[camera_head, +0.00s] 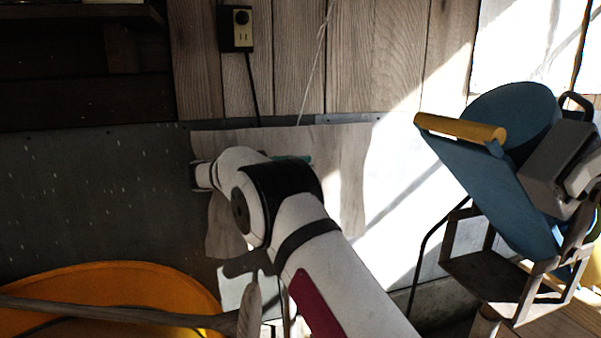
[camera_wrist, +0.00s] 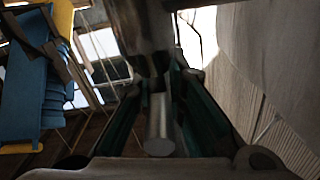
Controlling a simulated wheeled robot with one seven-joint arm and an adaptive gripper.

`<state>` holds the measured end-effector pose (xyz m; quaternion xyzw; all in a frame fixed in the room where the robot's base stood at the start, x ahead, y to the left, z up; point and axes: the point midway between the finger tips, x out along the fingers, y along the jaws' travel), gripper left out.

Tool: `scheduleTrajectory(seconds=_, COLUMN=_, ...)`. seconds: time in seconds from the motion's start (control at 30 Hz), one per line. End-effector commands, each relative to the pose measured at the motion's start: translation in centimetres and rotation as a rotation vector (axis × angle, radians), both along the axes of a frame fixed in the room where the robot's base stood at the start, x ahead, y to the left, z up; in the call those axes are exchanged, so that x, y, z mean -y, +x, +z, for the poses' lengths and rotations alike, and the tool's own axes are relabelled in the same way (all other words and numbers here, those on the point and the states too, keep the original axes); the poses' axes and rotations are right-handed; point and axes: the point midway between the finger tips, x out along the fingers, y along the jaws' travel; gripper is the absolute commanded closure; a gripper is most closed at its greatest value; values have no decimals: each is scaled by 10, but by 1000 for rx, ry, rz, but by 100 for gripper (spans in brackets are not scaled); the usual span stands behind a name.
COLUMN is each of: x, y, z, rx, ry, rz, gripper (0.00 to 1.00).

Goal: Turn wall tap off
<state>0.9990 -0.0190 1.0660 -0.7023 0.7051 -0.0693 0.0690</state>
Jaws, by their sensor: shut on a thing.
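In the wrist view my gripper (camera_wrist: 156,82) has its dark teal fingers closed in around a part of the wall tap (camera_wrist: 160,128). This part is a light grey metal cylinder with its round end toward the camera. A dark block behind it runs up to the top of the picture; I cannot tell if it belongs to the tap. In the head view my white arm covers the tap, and only a bit of teal from my gripper (camera_head: 304,158) shows behind the wrist, near the wall board. The tap handle's angle cannot be read.
A pale wooden board (camera_head: 345,165) is on the wall behind my arm. A black and cream socket box (camera_head: 236,28) with a cable hangs above. A blue machine with a yellow bar (camera_head: 460,128) stands at right. An orange round tub (camera_head: 120,285) and a wooden handle lie at lower left.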

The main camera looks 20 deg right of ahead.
Motion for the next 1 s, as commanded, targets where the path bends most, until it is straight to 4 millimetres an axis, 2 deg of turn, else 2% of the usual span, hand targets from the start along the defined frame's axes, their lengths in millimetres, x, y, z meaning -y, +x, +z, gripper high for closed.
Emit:
scheduleTrajectory(seconds=0.47, x=1, y=-1, z=-1, rx=-1, ry=1, rz=-14, gripper=100)
scheduleTrajectory(seconds=0.5, x=1, y=-1, z=-1, rx=-1, ry=1, rz=-14, gripper=81)
scheduleTrajectory(seconds=0.57, x=1, y=-1, z=-1, rx=-1, ry=1, rz=-14, gripper=68)
scheduleTrajectory(seconds=0.87, x=0, y=0, z=0, rx=0, ry=0, rz=-12, gripper=67)
scheduleTrajectory(seconds=1.0, x=-9, y=1, z=-1, rx=0, ry=1, rz=-9, gripper=67)
